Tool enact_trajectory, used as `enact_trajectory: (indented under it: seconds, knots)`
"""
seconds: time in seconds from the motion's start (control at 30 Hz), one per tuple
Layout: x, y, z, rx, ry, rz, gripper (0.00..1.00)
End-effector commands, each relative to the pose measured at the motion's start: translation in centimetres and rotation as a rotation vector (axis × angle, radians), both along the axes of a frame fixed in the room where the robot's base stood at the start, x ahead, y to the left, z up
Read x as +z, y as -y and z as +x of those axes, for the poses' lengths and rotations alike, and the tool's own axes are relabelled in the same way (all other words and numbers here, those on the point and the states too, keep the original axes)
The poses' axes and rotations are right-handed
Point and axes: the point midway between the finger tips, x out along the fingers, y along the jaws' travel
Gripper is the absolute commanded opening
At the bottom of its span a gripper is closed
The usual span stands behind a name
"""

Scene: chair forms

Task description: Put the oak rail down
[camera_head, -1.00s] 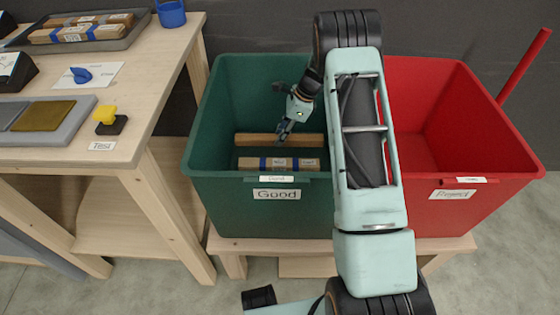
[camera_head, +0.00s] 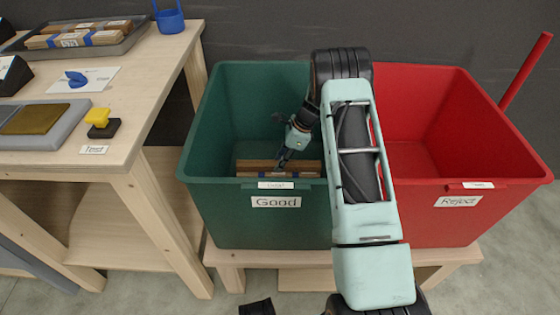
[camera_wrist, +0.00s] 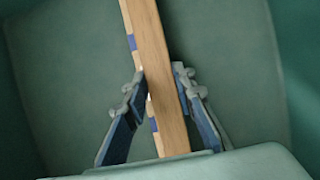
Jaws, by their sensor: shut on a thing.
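My gripper (camera_head: 283,160) reaches down inside the green bin marked Good (camera_head: 196,165). It is shut on the oak rail (camera_head: 255,163), a plain wooden bar lying crosswise low in the bin. In the wrist view my gripper (camera_wrist: 160,92) has one finger on each side of the oak rail (camera_wrist: 158,55). Blue bands show along a narrow strip at the rail's left edge there. The bin's front rim hides much of the low part, so I cannot tell whether the held rail touches the floor or the other rail.
A red bin marked Reject (camera_head: 480,215) stands to the right. A wooden table (camera_head: 130,120) on the left holds a grey tray (camera_head: 110,48) of banded rails, a scale-like plate (camera_head: 35,120) and a yellow-topped block (camera_head: 100,120).

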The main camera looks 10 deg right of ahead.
Motion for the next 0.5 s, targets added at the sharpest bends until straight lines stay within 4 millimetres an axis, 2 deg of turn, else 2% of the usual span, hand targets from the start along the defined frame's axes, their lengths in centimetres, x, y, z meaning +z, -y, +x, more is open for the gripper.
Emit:
enact_trajectory:
  seconds: [0.03, 0.17, 0.5]
  knots:
    - [-0.04, 0.01, 0.02, 0.0, 0.001, 0.0, 0.27]
    - [-0.01, 0.01, 0.02, 0.0, 0.0, 0.0, 0.42]
    - [0.45, 0.01, 0.03, 0.001, 0.001, 0.0, 0.42]
